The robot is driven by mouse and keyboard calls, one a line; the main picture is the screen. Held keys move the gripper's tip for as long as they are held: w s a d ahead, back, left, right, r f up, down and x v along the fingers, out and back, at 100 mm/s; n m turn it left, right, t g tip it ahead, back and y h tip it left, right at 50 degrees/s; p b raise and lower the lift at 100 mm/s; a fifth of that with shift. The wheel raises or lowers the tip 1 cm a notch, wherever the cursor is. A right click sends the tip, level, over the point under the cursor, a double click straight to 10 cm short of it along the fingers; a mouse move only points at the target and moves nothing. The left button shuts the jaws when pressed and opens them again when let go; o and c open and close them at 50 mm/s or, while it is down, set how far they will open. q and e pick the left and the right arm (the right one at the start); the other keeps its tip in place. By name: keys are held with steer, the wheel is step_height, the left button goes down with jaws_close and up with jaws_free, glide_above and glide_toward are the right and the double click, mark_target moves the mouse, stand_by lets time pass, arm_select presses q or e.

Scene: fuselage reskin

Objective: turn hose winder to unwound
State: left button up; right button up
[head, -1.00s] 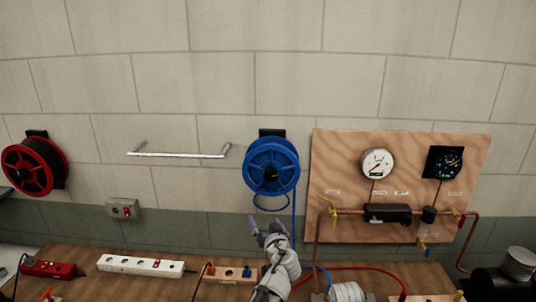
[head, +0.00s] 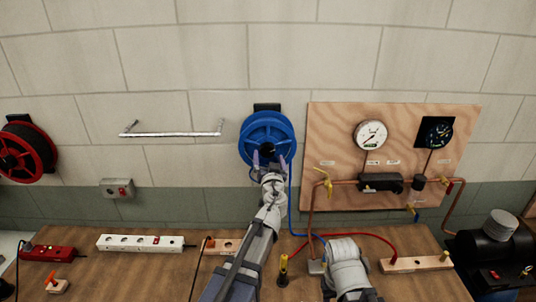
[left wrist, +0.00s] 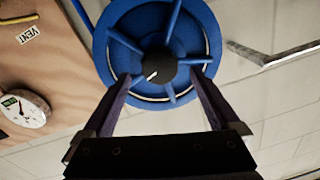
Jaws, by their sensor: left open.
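The hose winder is a blue reel (head: 268,130) on a black bracket high on the wall, and its blue hose hangs down the right side to the bench. My left gripper (head: 269,160) is up in front of the reel's lower half, jaws open. In the left wrist view the reel (left wrist: 190,20) fills the top middle, with blue spokes around a black hub knob (left wrist: 160,66) that has a white mark. The open fingers (left wrist: 160,80) stand on either side below the knob, apart from it. Whether they touch the spokes I cannot tell. My right gripper is not in view.
A wooden gauge board (head: 335,125) with copper pipe and valves is close on the right. A metal rail (head: 170,134) and a red reel (head: 27,150) are to the left. Power strips (head: 140,242) and a black compressor (head: 490,245) are below.

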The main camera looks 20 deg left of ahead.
mark_target(268, 152)
arm_select(q)
steer(key=x, duration=0.3)
steer(key=shift+w, duration=0.15)
steer(key=shift+c, duration=0.2)
steer(key=c, duration=1.3)
